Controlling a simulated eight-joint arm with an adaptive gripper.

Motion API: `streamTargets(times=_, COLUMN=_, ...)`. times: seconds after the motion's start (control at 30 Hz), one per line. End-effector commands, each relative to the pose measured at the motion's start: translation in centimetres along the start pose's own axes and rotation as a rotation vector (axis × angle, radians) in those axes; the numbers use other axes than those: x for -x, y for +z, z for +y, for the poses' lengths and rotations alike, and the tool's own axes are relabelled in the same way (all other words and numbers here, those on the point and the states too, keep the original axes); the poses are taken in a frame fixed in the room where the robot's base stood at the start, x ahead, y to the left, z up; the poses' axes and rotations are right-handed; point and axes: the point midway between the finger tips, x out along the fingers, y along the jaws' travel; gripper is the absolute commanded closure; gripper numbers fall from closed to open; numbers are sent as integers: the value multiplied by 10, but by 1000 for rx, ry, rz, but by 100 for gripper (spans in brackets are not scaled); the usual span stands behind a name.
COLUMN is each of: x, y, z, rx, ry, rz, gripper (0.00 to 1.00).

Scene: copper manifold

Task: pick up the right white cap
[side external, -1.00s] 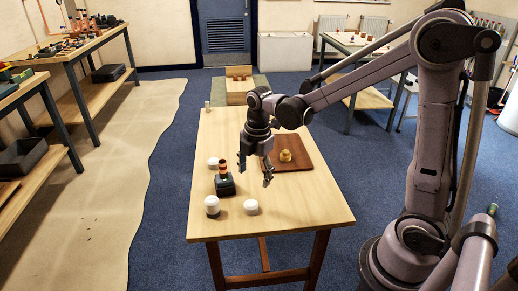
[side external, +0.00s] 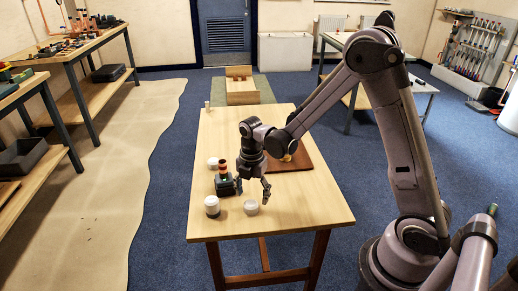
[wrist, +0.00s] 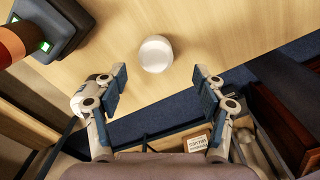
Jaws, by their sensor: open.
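The right white cap (side external: 251,208) sits on the wooden table near its front edge. In the wrist view this cap (wrist: 155,54) lies on bare wood, ahead of my fingertips and roughly centred between them. My gripper (side external: 252,192) hangs pointing down just above and behind it, jaws apart and empty. In the wrist view my gripper (wrist: 160,84) shows both fingers spread wider than the cap, not touching it. A second white cap (side external: 212,201) with a dark lower part stands to the left. A third white cap (side external: 213,162) is farther back.
A dark device (side external: 223,187) with an orange-and-dark banded top stands close to my left finger. It also shows in the wrist view (wrist: 60,22). A brown board (side external: 305,160) lies to the right, with a brass fitting mostly hidden behind my arm. The table's front right is clear.

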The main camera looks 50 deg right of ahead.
Motion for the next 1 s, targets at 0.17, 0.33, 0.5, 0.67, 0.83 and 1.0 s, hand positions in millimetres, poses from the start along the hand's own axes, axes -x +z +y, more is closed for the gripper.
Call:
streamTargets(times=0.17, x=-22, y=1, z=6, rx=0, ry=0, rz=0, gripper=29)
streamTargets(times=0.33, x=-39, y=1, z=6, rx=0, ry=0, rz=0, gripper=29)
streamTargets(times=0.5, x=-44, y=1, z=6, rx=0, ry=0, rz=0, gripper=29)
streamTargets(times=0.67, x=-44, y=1, z=6, rx=0, ry=0, rz=0, gripper=29)
streamTargets(times=0.83, x=-44, y=1, z=6, rx=0, ry=0, rz=0, gripper=73)
streamTargets(times=1.0, x=-44, y=1, z=6, rx=0, ry=0, rz=0, gripper=78)
